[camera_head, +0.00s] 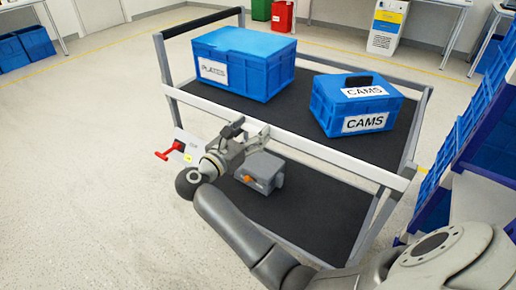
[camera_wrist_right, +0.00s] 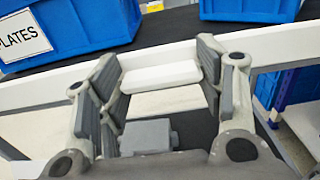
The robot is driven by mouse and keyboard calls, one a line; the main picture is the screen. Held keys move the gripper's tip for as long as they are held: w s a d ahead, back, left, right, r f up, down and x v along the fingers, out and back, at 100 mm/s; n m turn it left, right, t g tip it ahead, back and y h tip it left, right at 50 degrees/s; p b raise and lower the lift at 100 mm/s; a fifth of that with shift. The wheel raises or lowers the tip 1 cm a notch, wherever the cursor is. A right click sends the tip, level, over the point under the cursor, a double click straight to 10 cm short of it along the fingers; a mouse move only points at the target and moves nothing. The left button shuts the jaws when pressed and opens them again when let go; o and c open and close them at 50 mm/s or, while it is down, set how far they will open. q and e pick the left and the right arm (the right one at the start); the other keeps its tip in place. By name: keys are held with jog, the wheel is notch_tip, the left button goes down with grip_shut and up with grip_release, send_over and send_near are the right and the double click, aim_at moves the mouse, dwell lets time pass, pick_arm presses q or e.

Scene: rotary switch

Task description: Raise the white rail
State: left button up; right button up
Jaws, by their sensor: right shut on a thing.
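The white rail (camera_head: 310,147) runs along the near long side of the cart, at the edge of the upper shelf. It also shows in the right wrist view (camera_wrist_right: 275,44), crossing behind the fingers. My right gripper (camera_head: 258,135) is at the rail, left of its middle. In the right wrist view its two fingers (camera_wrist_right: 163,82) stand apart on either side of a white piece that looks like part of the rail, and the gripper is shut on it. My left gripper is not in view.
A large blue box (camera_head: 245,65) and a smaller blue CAMS box (camera_head: 355,103) stand on the upper shelf. A grey box with an orange knob (camera_head: 248,179) is below my gripper. A red handle (camera_head: 170,149) sticks out at the left. Blue bins (camera_head: 470,130) stand at right.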

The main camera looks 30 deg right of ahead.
aim_at(251, 130)
notch_tip(251, 130, up, 2)
jog(key=shift+s+r, duration=0.1)
jog(key=shift+s, duration=0.05)
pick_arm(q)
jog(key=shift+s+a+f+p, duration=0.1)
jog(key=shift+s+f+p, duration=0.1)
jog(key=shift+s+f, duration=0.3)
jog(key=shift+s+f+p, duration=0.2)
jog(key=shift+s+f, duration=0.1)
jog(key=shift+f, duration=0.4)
pick_arm(e)
jog(key=shift+w+r, duration=0.2)
jog(key=shift+r, duration=0.45)
jog(key=o, duration=1.3)
jog(key=shift+r, duration=0.1)
jog(key=shift+o, duration=0.8)
notch_tip(251, 130, up, 10)
